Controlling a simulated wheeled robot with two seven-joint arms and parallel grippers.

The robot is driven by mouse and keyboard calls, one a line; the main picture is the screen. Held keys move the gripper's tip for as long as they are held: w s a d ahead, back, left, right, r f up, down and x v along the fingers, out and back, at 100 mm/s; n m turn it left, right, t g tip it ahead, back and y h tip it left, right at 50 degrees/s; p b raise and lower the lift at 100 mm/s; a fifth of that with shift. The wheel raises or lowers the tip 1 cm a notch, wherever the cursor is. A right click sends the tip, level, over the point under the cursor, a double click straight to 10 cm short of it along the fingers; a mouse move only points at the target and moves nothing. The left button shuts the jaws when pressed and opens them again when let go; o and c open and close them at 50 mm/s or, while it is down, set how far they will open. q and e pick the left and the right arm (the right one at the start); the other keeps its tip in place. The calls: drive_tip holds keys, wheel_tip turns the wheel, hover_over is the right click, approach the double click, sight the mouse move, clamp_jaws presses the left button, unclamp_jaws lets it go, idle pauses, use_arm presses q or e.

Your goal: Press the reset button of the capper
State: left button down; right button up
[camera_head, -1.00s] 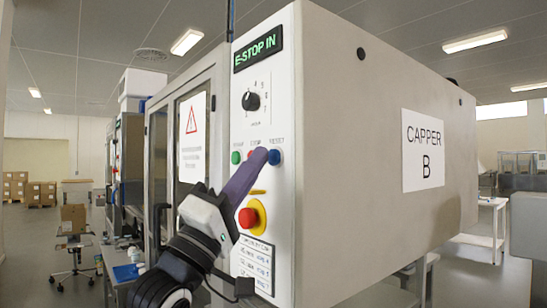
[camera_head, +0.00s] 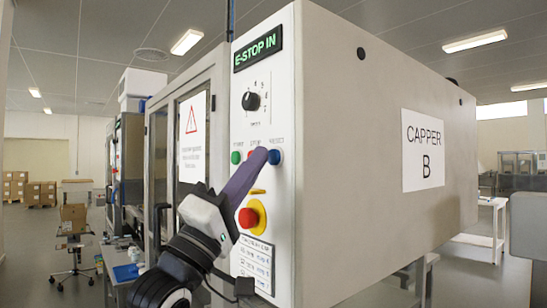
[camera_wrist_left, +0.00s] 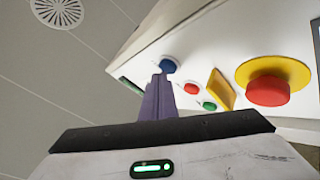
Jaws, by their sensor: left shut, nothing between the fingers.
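The capper (camera_head: 375,120) is a large grey box with a white control panel (camera_head: 264,85) on its front. The blue reset button (camera_head: 275,157) sits at the right of a row of buttons. My left gripper (camera_head: 262,154) is shut and empty, its purple fingertips just beside the blue button in the head view. In the left wrist view the fingertips (camera_wrist_left: 160,78) reach the near edge of the blue button (camera_wrist_left: 169,65); I cannot tell for sure whether they touch it. The left fingers hide most of the red button in the head view. My right gripper is not in view.
A red emergency stop (camera_head: 248,217) on a yellow base sits below the fingers. A green button (camera_head: 236,157) and a black dial (camera_head: 251,101) are on the panel. The display (camera_head: 258,48) reads "E-STOP IN". A white table (camera_head: 490,225) stands at the right.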

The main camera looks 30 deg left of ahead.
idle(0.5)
use_arm(q)
drive_tip(key=shift+w+d, duration=0.15)
drive_tip(key=shift+w, duration=0.2)
drive_tip(key=shift+p, duration=0.3)
drive_tip(key=shift+s, duration=0.3)
drive_tip(key=s+a, duration=0.2)
drive_tip(key=s, duration=0.3)
drive_tip(key=shift+s+a+b, duration=0.25)
drive_tip(key=shift+s+b, duration=0.05)
idle(0.6)
